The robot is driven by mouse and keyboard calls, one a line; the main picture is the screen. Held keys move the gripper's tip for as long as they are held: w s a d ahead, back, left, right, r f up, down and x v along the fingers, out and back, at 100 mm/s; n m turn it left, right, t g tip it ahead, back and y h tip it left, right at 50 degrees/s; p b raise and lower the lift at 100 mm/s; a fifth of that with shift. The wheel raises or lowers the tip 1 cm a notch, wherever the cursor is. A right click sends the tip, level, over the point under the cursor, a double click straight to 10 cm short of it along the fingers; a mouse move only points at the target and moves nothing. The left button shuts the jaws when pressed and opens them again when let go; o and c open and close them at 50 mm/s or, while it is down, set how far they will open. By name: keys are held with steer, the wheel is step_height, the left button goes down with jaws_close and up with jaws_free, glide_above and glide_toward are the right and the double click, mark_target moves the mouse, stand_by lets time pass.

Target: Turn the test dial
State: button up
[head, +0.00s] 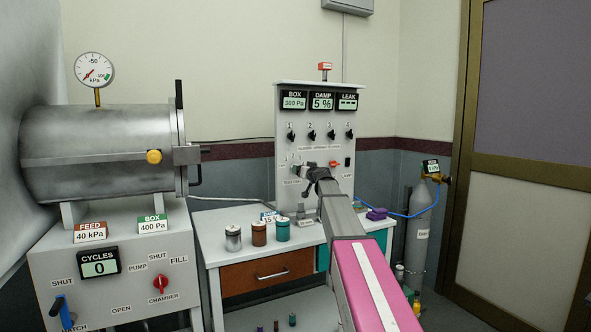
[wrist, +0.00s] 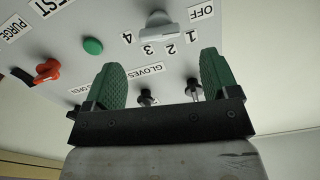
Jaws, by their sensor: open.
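In the wrist view the test dial (wrist: 157,24) is a pale grey knob on a grey panel, ringed by the labels OFF, 1 to 4 and TEST. My gripper (wrist: 162,62) has two green-padded fingers, spread apart and empty. The dial lies beyond the fingertips, roughly centred between them, with a visible gap in the picture; the exact distance cannot be told. In the head view my gripper (head: 304,174) is at the lower left of the upright panel (head: 283,120) and hides much of the dial's area.
A green button (wrist: 92,46) and a red purge knob (wrist: 48,71) sit beside the dial. Several black glove knobs (head: 311,134) line the panel above. Jars (head: 258,233) stand on the bench. A gas cylinder (head: 418,225) stands right; a steel chamber (head: 95,150) stands left.

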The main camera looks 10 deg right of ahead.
steer(key=x, duration=0.8)
steer(key=shift+f, duration=0.1)
steer(key=c, duration=0.9)
